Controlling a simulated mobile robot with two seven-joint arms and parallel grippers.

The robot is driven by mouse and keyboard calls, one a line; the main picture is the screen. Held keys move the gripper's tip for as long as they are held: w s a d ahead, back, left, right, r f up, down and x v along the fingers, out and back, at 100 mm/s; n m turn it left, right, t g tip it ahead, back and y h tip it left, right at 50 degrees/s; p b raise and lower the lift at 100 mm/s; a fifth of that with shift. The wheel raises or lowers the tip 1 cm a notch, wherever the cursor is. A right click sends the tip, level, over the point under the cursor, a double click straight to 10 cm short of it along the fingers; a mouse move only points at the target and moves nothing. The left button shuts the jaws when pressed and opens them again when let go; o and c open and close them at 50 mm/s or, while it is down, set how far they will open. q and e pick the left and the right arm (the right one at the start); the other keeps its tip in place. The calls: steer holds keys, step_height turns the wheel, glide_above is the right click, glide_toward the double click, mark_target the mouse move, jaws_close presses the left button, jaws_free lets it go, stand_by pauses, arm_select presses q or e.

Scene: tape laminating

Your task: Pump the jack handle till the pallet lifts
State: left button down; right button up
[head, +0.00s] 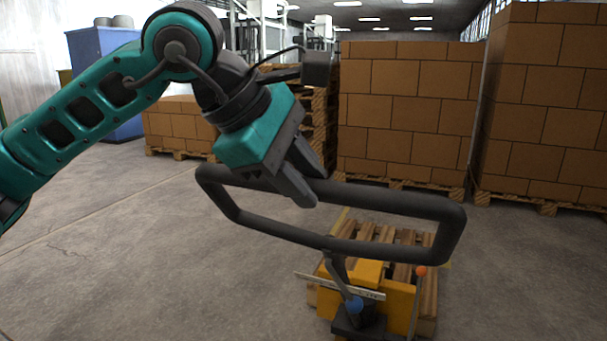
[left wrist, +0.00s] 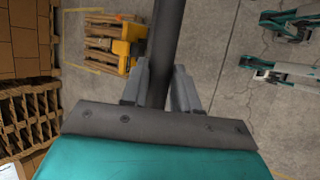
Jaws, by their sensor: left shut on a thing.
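The jack handle (head: 410,201) is a dark rounded loop that spans the middle of the head view, tilted, on a thin shaft. My left gripper (head: 308,180) is shut on its upper bar, left of the bar's middle. In the left wrist view the bar (left wrist: 168,30) passes between the fingers (left wrist: 162,75). The yellow jack (head: 400,302) stands low behind the handle, and also shows in the left wrist view (left wrist: 128,38). The wooden pallet (head: 365,229) is at the jack's far side, empty on top. Whether it is clear of the floor cannot be told. My right gripper is not in view.
Tall stacks of brown boxes (head: 410,110) on pallets stand behind. A lower box stack (head: 180,125) and a blue bin (head: 100,45) are at the back left. Yellow lines on the floor border the pallet. The concrete floor (head: 120,260) at left is clear.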

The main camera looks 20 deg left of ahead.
arm_select(q)
steer(key=shift+f, duration=0.2)
steer(key=c, duration=0.8)
jaws_free()
steer(key=shift+c, duration=0.2)
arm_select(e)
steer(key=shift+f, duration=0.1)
arm_select(q)
steer(key=shift+r, duration=0.2)
steer(key=shift+s+a+r, duration=0.1)
steer(key=shift+r, duration=0.15)
steer(key=p+v, duration=0.3)
steer(key=v, duration=0.9)
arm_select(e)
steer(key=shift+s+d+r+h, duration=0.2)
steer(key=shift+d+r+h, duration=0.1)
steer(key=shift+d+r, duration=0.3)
